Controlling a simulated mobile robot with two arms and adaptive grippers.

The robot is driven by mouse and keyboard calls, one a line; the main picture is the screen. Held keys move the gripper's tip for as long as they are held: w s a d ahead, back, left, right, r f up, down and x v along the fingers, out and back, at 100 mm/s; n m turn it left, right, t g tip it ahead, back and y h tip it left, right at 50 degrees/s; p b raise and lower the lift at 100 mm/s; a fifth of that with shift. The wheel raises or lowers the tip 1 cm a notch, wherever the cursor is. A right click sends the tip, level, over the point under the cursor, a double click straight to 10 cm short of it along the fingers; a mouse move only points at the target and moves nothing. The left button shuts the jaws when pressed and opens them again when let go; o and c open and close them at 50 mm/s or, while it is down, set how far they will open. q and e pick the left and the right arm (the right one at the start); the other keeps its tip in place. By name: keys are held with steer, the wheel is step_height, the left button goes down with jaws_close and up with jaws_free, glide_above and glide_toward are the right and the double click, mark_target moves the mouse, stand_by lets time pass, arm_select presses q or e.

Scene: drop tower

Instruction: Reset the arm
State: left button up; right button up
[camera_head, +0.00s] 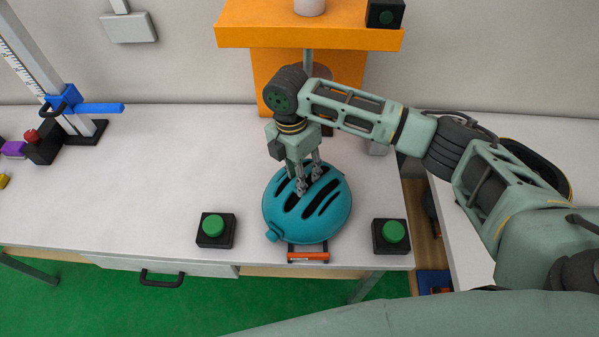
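My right gripper (309,180) comes in from the right and points down over the teal helmet (335,213). Its two fingers stand apart, with the tips at the slots in the helmet's top. I cannot tell whether they touch the helmet. The helmet sits near the table's front edge, and an orange handle or rail (308,254) shows just in front of it. An orange stand (240,36) rises behind, partly hidden by my arm. At the left, a blue arm (98,108) sticks out from a slanted post with a scale (27,55). My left gripper is not in view.
Black boxes with green buttons stand left (215,230) and right (390,236) of the helmet, and another sits on the orange stand (384,14). A red-knobbed black box (42,143) is by the post.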

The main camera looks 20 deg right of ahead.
steer(key=c, duration=0.4)
steer(key=shift+o, duration=0.2)
steer(key=shift+r, duration=0.2)
steer(key=shift+r+p, duration=0.9)
steer(key=shift+p, duration=0.4)
steer(key=shift+r+p, duration=2.55)
steer(key=shift+p, duration=0.1)
steer(key=shift+f, duration=0.1)
